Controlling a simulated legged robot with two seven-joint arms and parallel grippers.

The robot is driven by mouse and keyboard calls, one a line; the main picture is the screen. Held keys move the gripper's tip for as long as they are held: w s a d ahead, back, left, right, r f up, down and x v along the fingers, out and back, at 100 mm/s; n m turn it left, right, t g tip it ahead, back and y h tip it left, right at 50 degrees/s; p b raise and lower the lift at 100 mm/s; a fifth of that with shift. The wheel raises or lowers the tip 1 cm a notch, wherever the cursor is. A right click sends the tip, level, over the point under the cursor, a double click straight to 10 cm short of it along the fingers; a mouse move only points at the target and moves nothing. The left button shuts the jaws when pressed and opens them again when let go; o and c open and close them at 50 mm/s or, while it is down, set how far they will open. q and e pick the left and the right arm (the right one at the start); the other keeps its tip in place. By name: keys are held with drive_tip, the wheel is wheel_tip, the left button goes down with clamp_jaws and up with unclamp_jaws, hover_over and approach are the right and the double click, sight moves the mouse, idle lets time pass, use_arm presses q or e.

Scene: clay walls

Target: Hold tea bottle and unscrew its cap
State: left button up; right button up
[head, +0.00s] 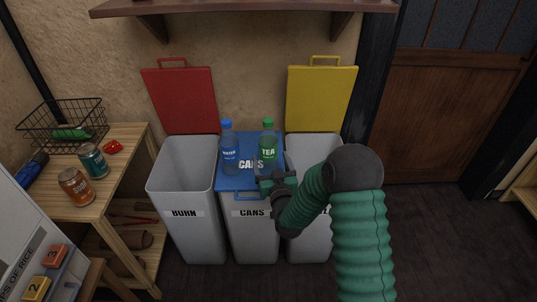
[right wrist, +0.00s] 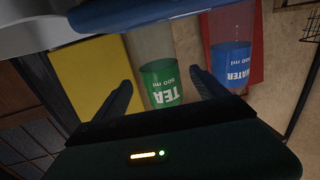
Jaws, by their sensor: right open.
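The tea bottle (head: 268,146) is clear, with a green cap (head: 268,122) and a green label. It stands upright on the blue lid of the middle bin. In the head view my right gripper (head: 272,182) is in front of its lower part. In the right wrist view the picture is upside down, and the tea bottle (right wrist: 161,82) lines up between the two spread fingers of my right gripper (right wrist: 158,80). I cannot tell whether the fingers reach around it. The cap is not seen in that view. My left gripper is not in view.
A water bottle (head: 229,150) with a blue cap stands left of the tea bottle on the blue lid (head: 236,183). Open bins flank it, with a red lid (head: 181,100) and a yellow lid (head: 320,98) raised behind. A wooden table (head: 110,180) with cans is at left.

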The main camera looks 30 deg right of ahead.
sight(270, 156)
drive_tip(key=x, duration=0.1)
drive_tip(key=b+x, duration=0.2)
drive_tip(key=x, duration=0.1)
drive_tip(key=shift+w+r, duration=0.1)
drive_tip(key=shift+r, duration=0.25)
drive_tip(key=shift+w+d, duration=0.2)
drive_tip(key=shift+w, duration=0.2)
drive_tip(key=shift+s+r, duration=0.1)
drive_tip(key=c, duration=1.4)
